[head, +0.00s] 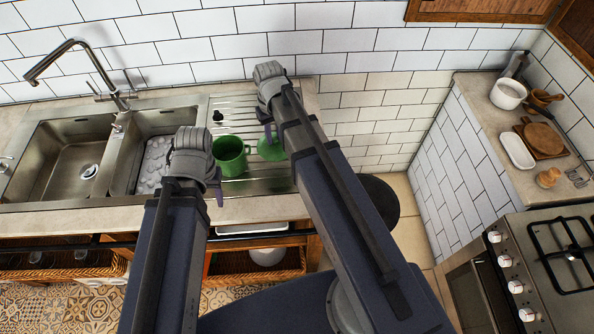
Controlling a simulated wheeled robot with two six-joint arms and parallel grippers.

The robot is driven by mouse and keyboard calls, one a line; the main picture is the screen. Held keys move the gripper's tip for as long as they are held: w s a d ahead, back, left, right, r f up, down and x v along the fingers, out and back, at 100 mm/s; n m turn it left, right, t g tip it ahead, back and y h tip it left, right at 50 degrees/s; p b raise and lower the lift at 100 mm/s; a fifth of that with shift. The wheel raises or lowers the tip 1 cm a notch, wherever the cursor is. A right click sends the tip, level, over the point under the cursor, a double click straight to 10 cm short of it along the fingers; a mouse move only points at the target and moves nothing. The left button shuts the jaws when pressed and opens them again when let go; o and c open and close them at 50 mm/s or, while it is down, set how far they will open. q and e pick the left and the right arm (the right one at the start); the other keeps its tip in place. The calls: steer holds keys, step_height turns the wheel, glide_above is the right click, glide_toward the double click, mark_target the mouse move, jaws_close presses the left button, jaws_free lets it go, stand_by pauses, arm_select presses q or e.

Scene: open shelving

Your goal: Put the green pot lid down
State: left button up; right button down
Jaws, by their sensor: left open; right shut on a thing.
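The green pot lid (271,150) is over the ridged drainboard at the right of the sink, partly hidden by my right arm. My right gripper (267,133) is shut on it. I cannot tell whether the lid touches the drainboard. The green pot (231,160) stands open on the drainboard, just left of the lid. My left gripper (218,190) is open and empty at the pot's lower left side; its wrist hides part of the sink edge.
The metal sink (70,165) has two basins to the left, with a tall tap (90,65) behind. A small black object (218,116) is behind the pot. Free drainboard (255,187) shows in front of the pot. A stove (545,260) is at the right.

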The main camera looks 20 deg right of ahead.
steer(key=shift+s+d+f, duration=0.15)
steer(key=shift+d+f, duration=0.1)
steer(key=shift+d, duration=0.15)
steer(key=shift+a+f+b, duration=0.15)
steer(key=shift+f+b, duration=0.25)
steer(key=shift+b, duration=0.05)
arm_select(q)
steer(key=f+b, duration=0.6)
steer(key=f, duration=0.1)
steer(key=f+b, duration=0.3)
steer(key=shift+s+d+f, duration=0.1)
steer(key=shift+d+f, duration=0.15)
steer(key=shift+d, duration=0.05)
arm_select(e)
step_height(320, 180, down, 9)
steer(key=shift+f, duration=0.1)
steer(key=shift+f+b, duration=0.2)
steer(key=shift+b, duration=0.1)
arm_select(q)
steer(key=shift+f, duration=0.15)
arm_select(e)
steer(key=c, duration=0.7)
jaws_free()
steer(key=shift+r, duration=0.1)
steer(key=shift+r, duration=0.15)
